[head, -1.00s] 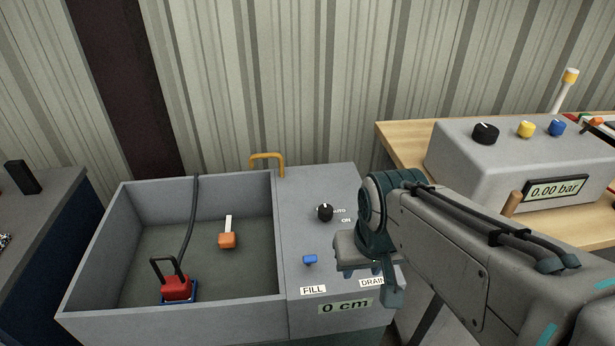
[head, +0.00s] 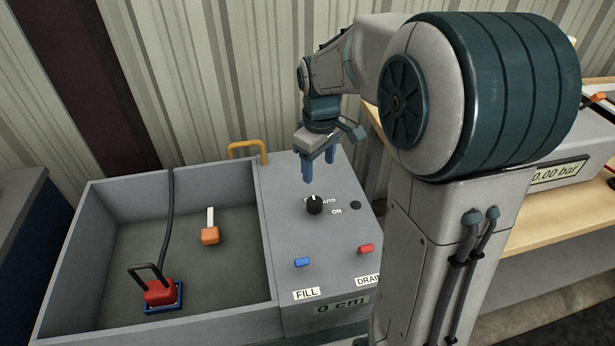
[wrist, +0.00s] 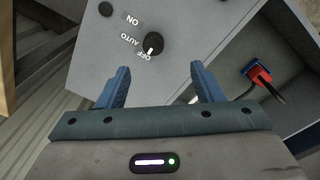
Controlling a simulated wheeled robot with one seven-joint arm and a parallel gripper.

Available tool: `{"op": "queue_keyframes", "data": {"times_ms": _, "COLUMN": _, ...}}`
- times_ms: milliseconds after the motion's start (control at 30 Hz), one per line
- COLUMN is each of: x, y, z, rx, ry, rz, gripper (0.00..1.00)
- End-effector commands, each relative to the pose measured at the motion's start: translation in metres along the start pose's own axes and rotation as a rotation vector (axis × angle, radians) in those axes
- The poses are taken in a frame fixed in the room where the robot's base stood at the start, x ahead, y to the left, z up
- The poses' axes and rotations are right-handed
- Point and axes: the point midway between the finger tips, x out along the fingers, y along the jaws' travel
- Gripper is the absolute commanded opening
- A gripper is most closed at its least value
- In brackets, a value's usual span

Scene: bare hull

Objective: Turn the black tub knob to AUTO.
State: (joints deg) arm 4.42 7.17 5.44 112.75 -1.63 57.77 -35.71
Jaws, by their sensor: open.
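The black tub knob (head: 314,205) sits on the grey panel to the right of the tub basin. It also shows in the wrist view (wrist: 152,43), with labels OFF, AUTO and ON beside it. Its white mark points toward OFF. My gripper (head: 320,165) is open and empty, its blue fingers pointing down above the panel, just behind the knob in the head view. In the wrist view my gripper (wrist: 160,76) has its fingers apart, with the knob ahead of the gap and not touched. The OFF label is partly hidden in the head view.
A blue button (head: 302,262) and a red button (head: 366,248) are on the panel's front part. A yellow handle (head: 247,149) rises behind it. The basin (head: 105,215) holds a red pump (head: 159,292) and an orange float (head: 210,235). A wooden bench (head: 545,218) stands right.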

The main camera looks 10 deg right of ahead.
Motion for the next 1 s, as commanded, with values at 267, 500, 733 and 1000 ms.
{"op": "queue_keyframes", "data": {"times_ms": 267, "x": 0.019, "y": 0.022, "z": -0.025, "rx": -0.125, "ry": -0.023, "rz": -0.035, "gripper": 0.61}}
{"op": "queue_keyframes", "data": {"times_ms": 500, "x": 0.047, "y": 0.021, "z": -0.025, "rx": -0.133, "ry": -0.027, "rz": -0.04, "gripper": 0.61}}
{"op": "queue_keyframes", "data": {"times_ms": 733, "x": 0.097, "y": 0.019, "z": -0.023, "rx": -0.132, "ry": -0.027, "rz": -0.04, "gripper": 0.61}}
{"op": "queue_keyframes", "data": {"times_ms": 1000, "x": 0.142, "y": 0.017, "z": -0.022, "rx": -0.132, "ry": -0.026, "rz": -0.038, "gripper": 0.61}}
